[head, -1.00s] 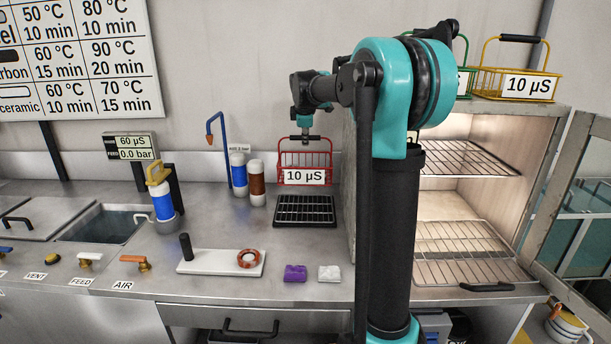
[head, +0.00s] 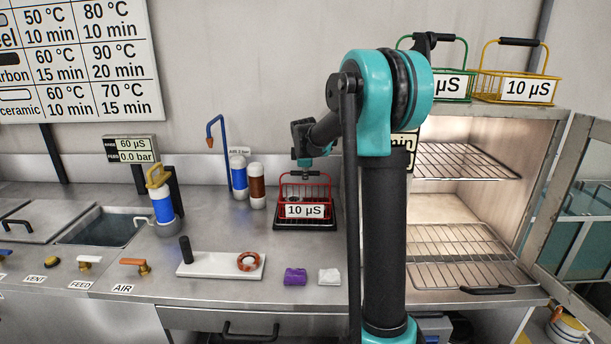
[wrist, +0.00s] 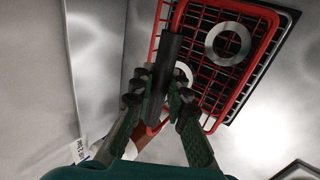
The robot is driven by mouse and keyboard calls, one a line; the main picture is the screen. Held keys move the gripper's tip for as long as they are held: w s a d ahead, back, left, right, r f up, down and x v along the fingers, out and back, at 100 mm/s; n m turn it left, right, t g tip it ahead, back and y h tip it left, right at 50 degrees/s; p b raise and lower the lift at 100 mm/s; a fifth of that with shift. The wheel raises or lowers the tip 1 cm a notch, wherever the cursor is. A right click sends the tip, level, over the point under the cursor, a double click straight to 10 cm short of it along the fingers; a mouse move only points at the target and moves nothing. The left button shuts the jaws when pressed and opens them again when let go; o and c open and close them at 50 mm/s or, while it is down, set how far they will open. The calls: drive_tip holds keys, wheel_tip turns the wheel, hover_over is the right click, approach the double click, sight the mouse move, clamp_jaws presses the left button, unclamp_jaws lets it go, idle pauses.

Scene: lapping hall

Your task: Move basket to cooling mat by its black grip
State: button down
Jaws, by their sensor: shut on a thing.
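The red wire basket (head: 305,211) with a "10 µS" label is over the black cooling mat (head: 290,226) in the head view. My gripper (head: 305,164) is above it, shut on the basket's black grip (head: 300,174). In the wrist view the fingers (wrist: 158,92) close on the black grip (wrist: 165,62), and the basket (wrist: 206,118) holds metal rings (wrist: 228,44). The mat (wrist: 284,32) shows past the basket's edge. The basket is very low; I cannot tell whether it touches the mat.
Blue (head: 239,180) and brown (head: 257,187) bottles stand close to the left. A white board (head: 215,265) with a ring, a purple block (head: 295,276) and a white block (head: 329,277) lie in front. The open oven (head: 450,205), with green and yellow baskets on top, is right.

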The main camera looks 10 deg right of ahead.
drive_tip(key=shift+f, duration=0.15)
drive_tip(key=c, duration=1.5)
unclamp_jaws()
drive_tip(key=shift+f, duration=0.1)
drive_tip(key=v, duration=1.2)
